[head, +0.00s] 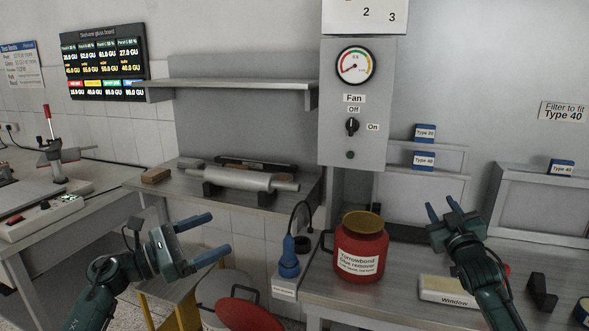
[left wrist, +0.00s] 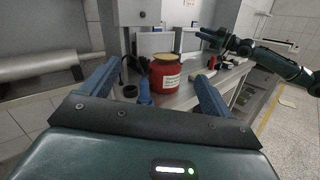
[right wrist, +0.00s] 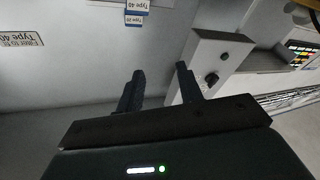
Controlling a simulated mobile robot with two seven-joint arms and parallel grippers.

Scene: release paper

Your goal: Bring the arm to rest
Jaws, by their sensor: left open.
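My left gripper (head: 208,238) is open and empty, held in the air in front of the bench at the left of the head view. Its two blue fingers stand wide apart in the left wrist view (left wrist: 155,90), with nothing between them up close. My right gripper (head: 441,210) is raised over the right bench, to the right of the red glue remover tin (head: 361,250). In the right wrist view its two dark fingers (right wrist: 158,80) stand apart with nothing between them. The tin also shows in the left wrist view (left wrist: 166,80), beyond the left fingers.
A control box (head: 353,110) with a gauge and fan knob hangs above the bench. A metal roller (head: 240,180) rests on the back shelf. A red lid (head: 248,314) is low in front.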

